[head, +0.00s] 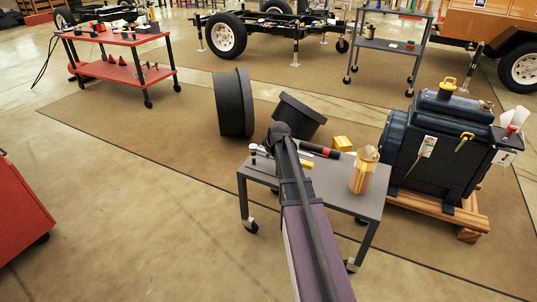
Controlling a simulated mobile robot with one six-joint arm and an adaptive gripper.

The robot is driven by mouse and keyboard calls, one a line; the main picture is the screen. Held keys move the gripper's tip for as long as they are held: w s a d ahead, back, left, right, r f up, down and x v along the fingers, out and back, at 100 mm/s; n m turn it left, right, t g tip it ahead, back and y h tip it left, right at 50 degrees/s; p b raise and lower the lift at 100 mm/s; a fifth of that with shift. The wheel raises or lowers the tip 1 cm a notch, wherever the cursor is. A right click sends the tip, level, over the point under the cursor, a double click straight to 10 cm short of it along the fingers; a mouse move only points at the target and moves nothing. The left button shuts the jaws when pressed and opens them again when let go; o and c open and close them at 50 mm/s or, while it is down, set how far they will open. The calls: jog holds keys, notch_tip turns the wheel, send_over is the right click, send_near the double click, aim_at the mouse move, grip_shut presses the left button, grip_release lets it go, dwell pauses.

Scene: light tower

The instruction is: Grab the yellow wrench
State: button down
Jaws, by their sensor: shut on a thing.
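My purple and black arm reaches from the bottom edge up over a small grey cart (345,197). Its dark far end is above the cart's back left part. My gripper is hidden behind the arm, so its fingers and anything between them do not show. A short yellow piece (306,163) sticks out just right of the arm, at cart-top height. I cannot tell whether it is the yellow wrench or whether it is held. Another slim yellow tool-like thing (464,141) shows against the blue engine block (440,160) on the right.
The cart top bears a gold canister (364,172), a yellow box (342,143) and a black-and-red cylinder (321,150). A red cabinet (18,212) is left; floor between is clear.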

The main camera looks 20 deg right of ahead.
jog(key=s+d+r, duration=0.1)
jog(key=s+d, duration=0.1)
jog(key=s, duration=0.5)
jog(key=s+d+r+p, duration=0.1)
jog(key=s+d, duration=0.1)
jog(key=s, duration=0.6)
jog(key=shift+s+d, duration=0.15)
jog(key=shift+d, duration=0.1)
jog(key=shift+r, duration=0.1)
